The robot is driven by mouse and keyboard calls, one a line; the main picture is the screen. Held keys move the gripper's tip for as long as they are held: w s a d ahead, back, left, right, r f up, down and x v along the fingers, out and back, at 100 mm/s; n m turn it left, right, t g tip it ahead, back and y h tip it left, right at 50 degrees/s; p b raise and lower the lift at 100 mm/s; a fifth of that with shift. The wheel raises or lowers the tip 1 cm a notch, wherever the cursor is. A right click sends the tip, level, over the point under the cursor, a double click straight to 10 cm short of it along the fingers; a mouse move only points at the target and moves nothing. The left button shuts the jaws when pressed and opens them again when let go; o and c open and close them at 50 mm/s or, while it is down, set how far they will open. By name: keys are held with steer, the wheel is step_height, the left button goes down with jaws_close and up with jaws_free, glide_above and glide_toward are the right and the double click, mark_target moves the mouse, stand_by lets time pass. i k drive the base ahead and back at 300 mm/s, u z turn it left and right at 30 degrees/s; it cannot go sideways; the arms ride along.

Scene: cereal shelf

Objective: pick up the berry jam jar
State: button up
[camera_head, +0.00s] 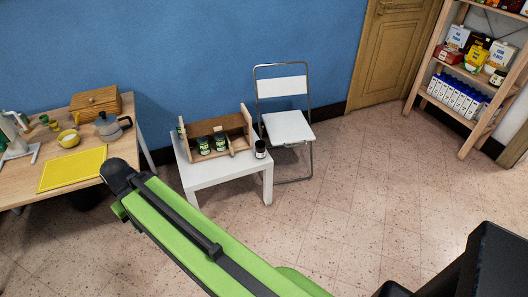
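A small dark jar with a pale label (261,149) stands upright on the white table (206,175), just right of a wooden divided box. Its label is too small to read, so I cannot tell whether it is berry jam. Jars with green labels (204,145) stand in the box's compartments. Another small dark jar (497,77) sits at the right on a shelf of the rack. My green arm crosses the foreground, its dark end well short of the jars in the picture. I cannot make out any gripper fingers.
A wooden table (125,150) at left holds a yellow mat, bowl, moka pot and wooden box. A folding chair (288,126) stands right behind the white table. A stocked shelf rack (468,152) is at right. The floor between (365,175) is clear.

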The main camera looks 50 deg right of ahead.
mark_target(260, 153)
steer(key=z, duration=0.05)
steer(key=i, duration=0.95)
steer(key=u, duration=0.05)
